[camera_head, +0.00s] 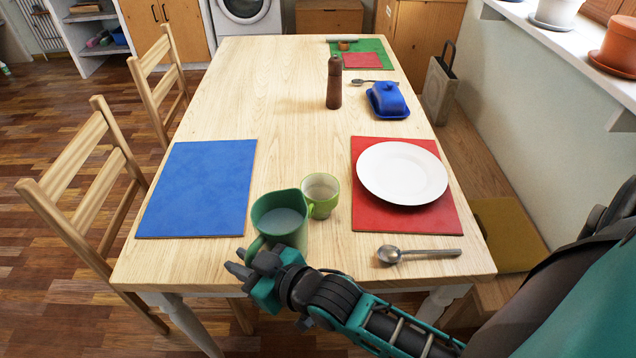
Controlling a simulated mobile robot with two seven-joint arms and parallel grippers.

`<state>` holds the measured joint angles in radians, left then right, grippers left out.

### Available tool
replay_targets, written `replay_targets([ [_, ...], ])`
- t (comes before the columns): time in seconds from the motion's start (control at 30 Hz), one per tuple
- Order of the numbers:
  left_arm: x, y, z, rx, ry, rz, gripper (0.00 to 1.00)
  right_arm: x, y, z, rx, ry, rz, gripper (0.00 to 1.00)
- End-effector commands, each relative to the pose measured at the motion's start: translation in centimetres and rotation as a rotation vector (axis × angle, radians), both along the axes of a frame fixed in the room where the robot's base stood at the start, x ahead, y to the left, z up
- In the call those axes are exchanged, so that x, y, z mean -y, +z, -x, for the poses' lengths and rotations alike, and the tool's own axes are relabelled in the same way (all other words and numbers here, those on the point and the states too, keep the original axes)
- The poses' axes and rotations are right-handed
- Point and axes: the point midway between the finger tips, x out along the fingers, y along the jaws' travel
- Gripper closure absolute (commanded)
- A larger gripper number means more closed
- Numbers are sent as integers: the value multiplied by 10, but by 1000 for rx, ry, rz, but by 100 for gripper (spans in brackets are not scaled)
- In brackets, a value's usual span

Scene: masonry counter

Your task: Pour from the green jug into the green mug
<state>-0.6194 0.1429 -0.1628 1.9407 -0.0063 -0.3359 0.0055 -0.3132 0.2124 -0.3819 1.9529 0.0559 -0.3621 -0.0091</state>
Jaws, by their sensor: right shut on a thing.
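The green jug (285,236) stands near the table's front edge, close to upright, with a pale grey content or inside showing through its open top. My right gripper (258,268) reaches in from the right and is shut on the jug's handle, at the jug's near side. I cannot tell whether the jug touches the table or is just above it. The lighter green mug (323,207) stands upright just behind and right of the jug, which overlaps it slightly in the picture. The mug's inside looks pale. My left gripper is not in view.
A blue mat (197,189) lies left on the table (270,103). A white plate (402,173) on a red mat (437,222) is right of the mug, with a metal spoon (418,252) in front. A pepper mill (334,85) and blue butter dish (388,99) stand farther back.

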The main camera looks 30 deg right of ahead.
Motion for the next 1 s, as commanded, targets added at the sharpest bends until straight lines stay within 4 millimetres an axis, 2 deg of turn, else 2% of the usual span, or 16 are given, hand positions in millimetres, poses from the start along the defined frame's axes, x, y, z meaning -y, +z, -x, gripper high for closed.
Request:
replay_targets([
  [0.37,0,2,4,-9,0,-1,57,2,15,-3,-11,-1,-47,100],
  [1.0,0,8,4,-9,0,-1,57,19,67,-11,-150,0,-329,100],
])
